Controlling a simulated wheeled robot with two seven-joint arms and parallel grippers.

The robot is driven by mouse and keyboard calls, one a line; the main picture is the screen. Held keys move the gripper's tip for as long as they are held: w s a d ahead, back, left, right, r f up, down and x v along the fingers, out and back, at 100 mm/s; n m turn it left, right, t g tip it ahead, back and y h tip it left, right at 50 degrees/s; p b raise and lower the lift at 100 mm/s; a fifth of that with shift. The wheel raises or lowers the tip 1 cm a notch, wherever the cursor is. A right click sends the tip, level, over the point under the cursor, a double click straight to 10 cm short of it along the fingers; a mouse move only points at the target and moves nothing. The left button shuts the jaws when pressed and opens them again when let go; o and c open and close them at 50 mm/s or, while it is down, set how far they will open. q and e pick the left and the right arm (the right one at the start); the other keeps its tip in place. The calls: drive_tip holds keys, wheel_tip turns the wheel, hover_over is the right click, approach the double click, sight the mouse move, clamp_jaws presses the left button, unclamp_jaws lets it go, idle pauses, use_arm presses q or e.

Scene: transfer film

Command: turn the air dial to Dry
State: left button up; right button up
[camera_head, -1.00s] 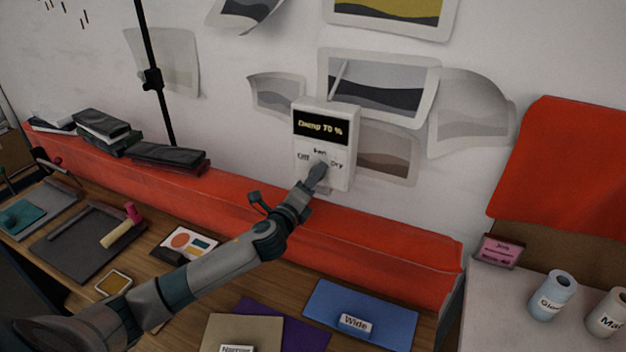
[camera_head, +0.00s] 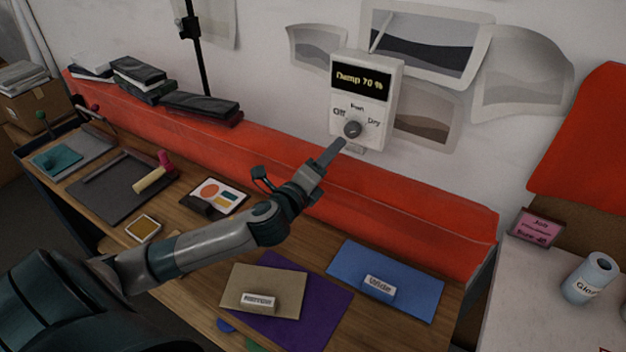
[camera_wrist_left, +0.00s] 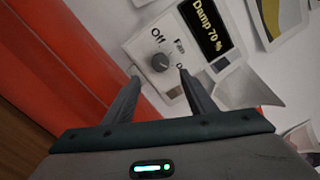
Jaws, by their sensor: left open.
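The white wall box (camera_head: 393,100) has a dark display reading "Damp 70 %". Below the display is a round grey air dial (camera_head: 352,129), with Off at its left, Fan above and Dry at its right. The dial's pointer is too small to read surely. My left gripper (camera_head: 338,147) is just below and in front of the dial. In the left wrist view my left gripper (camera_wrist_left: 160,75) is open and empty, its fingers apart, with the dial (camera_wrist_left: 160,62) seen beyond and between the tips. My right gripper is out of view.
A red padded ledge (camera_head: 420,205) runs along the wall under the box. The wooden bench holds a blue sheet (camera_head: 410,295), a tan sheet (camera_head: 240,280) and a dark tray (camera_head: 110,190). Pictures hang around the box. A white table (camera_head: 530,300) stands at right.

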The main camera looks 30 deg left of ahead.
use_arm(q)
drive_tip(key=s+b, duration=0.2)
drive_tip(key=s, duration=0.5)
drive_tip(key=shift+s+d, duration=0.2)
drive_tip(key=shift+d, duration=0.05)
drive_tip(key=shift+f, duration=0.1)
